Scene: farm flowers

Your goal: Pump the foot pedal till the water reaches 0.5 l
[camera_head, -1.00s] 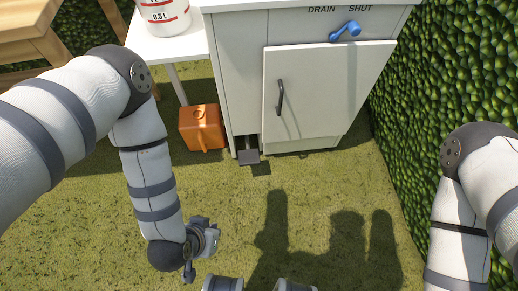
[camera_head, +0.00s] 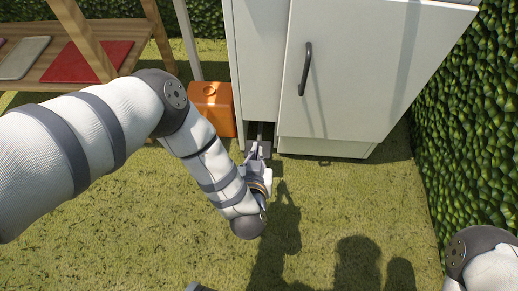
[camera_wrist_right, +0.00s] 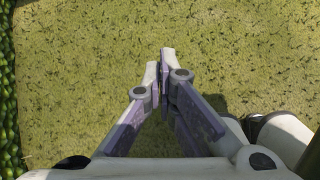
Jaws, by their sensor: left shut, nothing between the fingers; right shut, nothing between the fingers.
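The foot pedal (camera_head: 266,149) is a small dark plate at the bottom of the pale cabinet (camera_head: 259,60), below a dark slot. My left gripper (camera_head: 257,150) is shut and empty, with its fingertips at the pedal and partly covering it. I cannot tell whether they touch it or how far it is pressed. The white water container with red marks is out of view now, so the water level does not show. My right gripper (camera_wrist_right: 165,60) is shut and empty above bare grass in the right wrist view.
An orange can (camera_head: 212,108) stands on the grass just left of the pedal. A wooden shelf (camera_head: 120,90) is at the left and a hedge (camera_head: 475,130) at the right. The grass in front is clear.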

